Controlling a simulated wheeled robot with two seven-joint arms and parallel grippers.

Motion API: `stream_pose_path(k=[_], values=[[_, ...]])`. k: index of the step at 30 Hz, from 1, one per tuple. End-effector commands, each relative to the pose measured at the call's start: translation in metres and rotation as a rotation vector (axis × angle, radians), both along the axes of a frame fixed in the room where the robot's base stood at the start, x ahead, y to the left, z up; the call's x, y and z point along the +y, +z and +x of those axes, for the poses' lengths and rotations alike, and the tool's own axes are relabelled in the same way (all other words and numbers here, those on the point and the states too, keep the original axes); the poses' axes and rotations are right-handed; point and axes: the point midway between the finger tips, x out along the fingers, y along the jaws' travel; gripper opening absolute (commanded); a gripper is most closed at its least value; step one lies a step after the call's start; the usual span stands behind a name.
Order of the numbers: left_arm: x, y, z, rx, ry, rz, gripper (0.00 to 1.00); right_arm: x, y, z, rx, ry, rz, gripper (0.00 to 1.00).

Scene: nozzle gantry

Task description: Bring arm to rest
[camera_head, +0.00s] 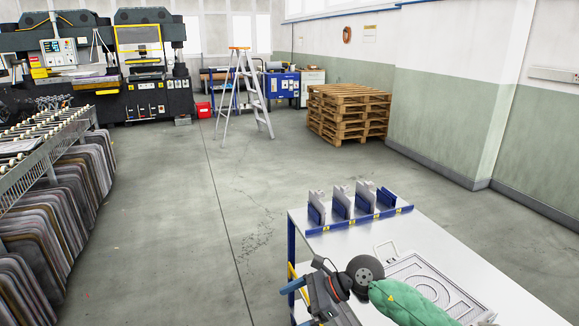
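The nearest surface is a white-topped table (318,242) at the lower right, cut off by the bottom edge of the picture.
A stepladder (240,90) and pallets (347,112) stand behind. Floor left of the table is clear.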

Motion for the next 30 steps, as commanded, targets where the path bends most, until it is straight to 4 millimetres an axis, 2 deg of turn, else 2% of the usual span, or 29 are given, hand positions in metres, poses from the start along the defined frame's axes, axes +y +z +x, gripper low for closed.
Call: stream_pose_path(k=[1, 3, 7, 11, 16, 20, 23, 26, 30], values=[[0.000, 0.001, 0.002, -0.002, 0.000, 0.000, 0.36, 0.014, 0.011, -0.009, 0.049, -0.035, 0.109, 1.00], [0.000, 0.001, 0.004, -0.004, 0.000, 0.000, 0.36, 0.028, 0.030, -0.016, 0.125, -0.095, 0.262, 1.00], [0.000, 0.001, 0.003, -0.004, 0.000, 0.000, 0.36, 0.039, 0.067, -0.022, 0.284, -0.217, 0.532, 1.00], [0.000, 0.001, 0.003, -0.004, 0.000, -0.001, 0.36, 0.033, 0.097, -0.018, 0.464, -0.354, 0.789, 1.00], [-0.001, 0.001, 0.003, -0.004, 0.000, -0.001, 0.36, 0.002, 0.119, -0.005, 0.723, -0.553, 1.104, 1.00], [-0.001, 0.001, 0.002, -0.003, 0.001, -0.002, 0.36, -0.033, 0.116, 0.006, 0.934, -0.720, 1.324, 1.00], [-0.001, 0.001, 0.002, -0.003, 0.001, -0.002, 0.36, -0.063, 0.102, 0.012, 1.101, -0.860, 1.481, 1.00], [-0.001, 0.001, 0.002, -0.003, 0.001, -0.002, 0.36, -0.095, 0.078, 0.014, 1.270, -1.010, 1.627, 1.00], [-0.001, 0.001, 0.002, -0.003, 0.001, -0.002, 0.36, -0.136, 0.031, 0.004, 1.508, -1.240, 1.808, 1.00]])
